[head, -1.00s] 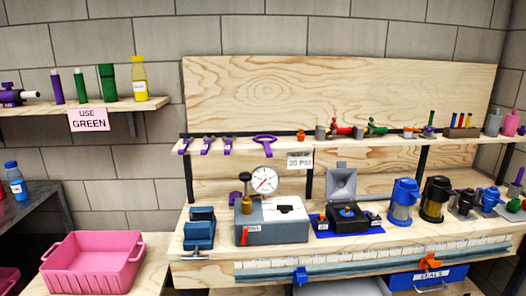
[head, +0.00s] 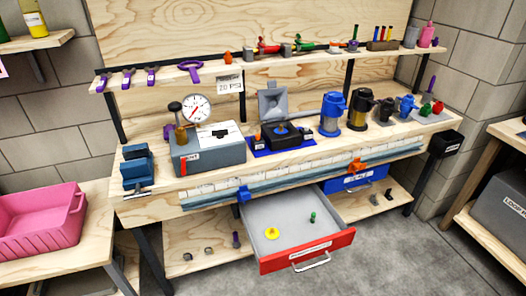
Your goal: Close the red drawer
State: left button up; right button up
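The red drawer (head: 342,246) is pulled out from under the workbench, at the lower middle of the head view. Its red front has a white label and a metal handle (head: 312,262). The grey tray inside holds a yellow piece (head: 299,232) and a small green piece (head: 312,217). A blue drawer (head: 372,176) beside it, to the right, sits under the bench top. Neither of my grippers shows in the head view.
The workbench (head: 140,206) carries a grey box with a gauge (head: 197,108), a blue vise (head: 137,167) and several canisters. A pink bin (head: 40,222) stands at the left. A grey case (head: 498,212) is at the right. The concrete floor before the drawer is clear.

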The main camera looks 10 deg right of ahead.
aim_at(298, 241)
jog(key=l+z, duration=0.1)
jog(key=z, duration=0.3)
jog(key=i+l+z, duration=0.1)
jog(key=z, duration=0.3)
jog(key=i+j+z, duration=0.2)
jog(key=i+l, duration=0.1)
